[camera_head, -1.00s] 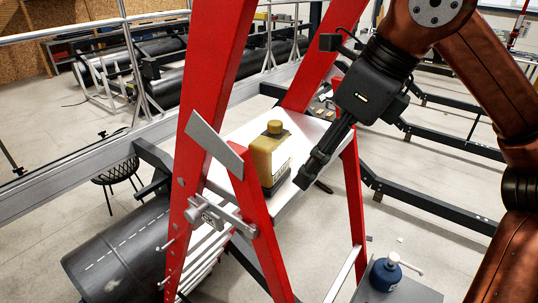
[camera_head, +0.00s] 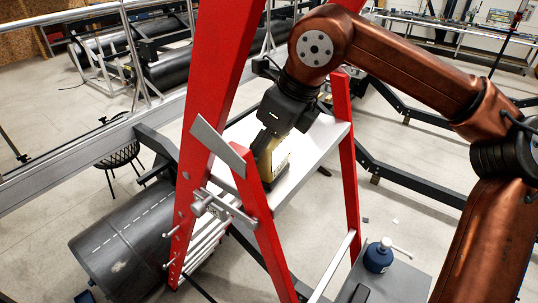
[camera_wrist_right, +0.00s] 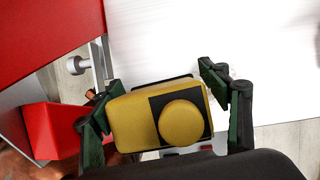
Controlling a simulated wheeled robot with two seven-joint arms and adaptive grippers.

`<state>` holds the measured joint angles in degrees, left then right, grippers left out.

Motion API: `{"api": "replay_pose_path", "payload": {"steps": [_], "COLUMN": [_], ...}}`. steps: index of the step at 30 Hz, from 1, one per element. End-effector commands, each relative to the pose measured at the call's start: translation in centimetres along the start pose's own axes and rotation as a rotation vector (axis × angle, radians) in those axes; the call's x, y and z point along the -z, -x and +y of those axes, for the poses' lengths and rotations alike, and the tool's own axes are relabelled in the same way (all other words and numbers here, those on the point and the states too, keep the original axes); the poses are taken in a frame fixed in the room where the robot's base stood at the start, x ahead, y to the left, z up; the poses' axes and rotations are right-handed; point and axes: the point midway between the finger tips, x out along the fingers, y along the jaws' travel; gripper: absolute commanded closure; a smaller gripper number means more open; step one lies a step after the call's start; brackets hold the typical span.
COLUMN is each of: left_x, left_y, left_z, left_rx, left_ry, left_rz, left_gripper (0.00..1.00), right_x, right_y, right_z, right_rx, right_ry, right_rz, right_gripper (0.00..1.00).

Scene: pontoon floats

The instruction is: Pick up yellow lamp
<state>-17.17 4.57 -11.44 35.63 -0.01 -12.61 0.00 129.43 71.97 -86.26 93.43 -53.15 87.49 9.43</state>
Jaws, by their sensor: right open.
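The yellow lamp (camera_head: 279,161) is a boxy yellow body with a round cap and a black part. It stands on the white platform (camera_head: 313,152) of a red ladder, partly hidden by my right gripper (camera_head: 266,148) in the head view. In the right wrist view the lamp (camera_wrist_right: 136,122) sits between the two green-padded fingers of my right gripper (camera_wrist_right: 160,78). The fingers are open around it. The left finger is very close to its side, and a gap shows at the right finger. My left gripper is not in view.
Red ladder legs (camera_head: 347,185) flank the platform, with a metal clamp (camera_head: 222,210) at the left. A blue pump bottle (camera_head: 378,256) stands on a grey surface (camera_head: 405,283) at lower right. A black cylinder (camera_head: 120,250) lies at lower left.

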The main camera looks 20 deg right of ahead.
Motion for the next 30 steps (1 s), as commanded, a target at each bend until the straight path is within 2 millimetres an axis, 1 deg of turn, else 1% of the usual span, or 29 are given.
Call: {"api": "replay_pose_path", "payload": {"steps": [3,8,27,30], "left_x": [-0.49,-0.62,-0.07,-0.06], "left_y": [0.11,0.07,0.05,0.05], "left_z": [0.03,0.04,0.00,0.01], "left_rx": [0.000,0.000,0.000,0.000], "left_ry": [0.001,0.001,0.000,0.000], "left_rz": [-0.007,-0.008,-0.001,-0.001], "left_gripper": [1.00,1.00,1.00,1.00], "right_x": [0.03,0.04,0.03,-0.03], "right_y": [-0.29,-0.32,-0.27,-0.19], "right_z": [-0.01,-0.01,-0.01,0.01], "right_rx": [0.000,0.000,0.000,0.000], "right_ry": [0.000,0.000,0.000,0.000], "right_rz": [-0.001,-0.001,-0.001,-0.003], "right_gripper": [0.30,0.30,0.74,0.80]}}
